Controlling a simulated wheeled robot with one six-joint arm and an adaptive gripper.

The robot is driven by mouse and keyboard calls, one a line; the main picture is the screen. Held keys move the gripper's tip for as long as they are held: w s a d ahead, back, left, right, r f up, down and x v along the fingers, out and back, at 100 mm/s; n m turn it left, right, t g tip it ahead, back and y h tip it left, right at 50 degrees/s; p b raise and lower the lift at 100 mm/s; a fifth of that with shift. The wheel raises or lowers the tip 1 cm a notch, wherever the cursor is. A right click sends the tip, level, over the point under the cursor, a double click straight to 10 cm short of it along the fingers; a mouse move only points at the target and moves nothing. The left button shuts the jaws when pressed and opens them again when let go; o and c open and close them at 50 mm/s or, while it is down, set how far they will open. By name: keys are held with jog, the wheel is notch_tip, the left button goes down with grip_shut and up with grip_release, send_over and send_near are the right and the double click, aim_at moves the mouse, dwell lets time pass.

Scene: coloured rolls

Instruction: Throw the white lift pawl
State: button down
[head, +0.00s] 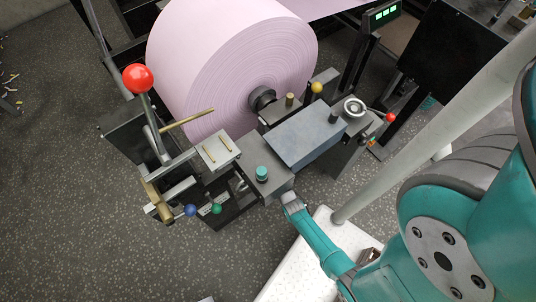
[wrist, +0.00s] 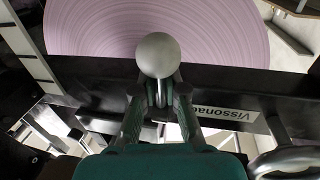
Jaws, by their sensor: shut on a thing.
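In the wrist view, a pale grey-white ball knob (wrist: 158,54) on a short stem, which I take as the white lift pawl's handle, stands upright at the centre. My gripper (wrist: 159,93) is shut on the stem just below the ball, one dark green finger on each side. The lower stem and whatever it joins are hidden by the fingers. In the head view the white knob and my fingertips are hidden by the machine's grey block (head: 263,180); only my teal arm reaches in from the lower right.
A pink paper roll (head: 205,65) sits behind the machine. A red-ball lever (head: 138,78) rises at left, with blue (head: 190,210) and green (head: 216,208) knobs below. A dark beam with a nameplate (wrist: 228,114) crosses behind the pawl. A metal ring handle (wrist: 285,162) is at lower right.

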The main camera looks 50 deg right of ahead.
jog(key=shift+s+a+f, duration=0.15)
jog(key=shift+s+f, duration=0.15)
jog(key=shift+f, duration=0.15)
jog(key=g+y, duration=0.1)
jog(key=s+g, duration=0.1)
jog(key=g, duration=0.1)
jog(key=s+n+g+y, duration=0.1)
jog(key=g, duration=0.1)
jog(key=shift+s+a+r+y, duration=0.15)
jog(key=shift+a+y, duration=0.15)
jog(key=shift+a, duration=0.1)
jog(key=shift+s+g, duration=0.1)
jog(key=shift+g, duration=0.3)
jog(key=c, duration=1)
grip_release()
jog(key=shift+c, duration=0.2)
jog(key=shift+r, duration=0.2)
jog(key=shift+r, duration=0.1)
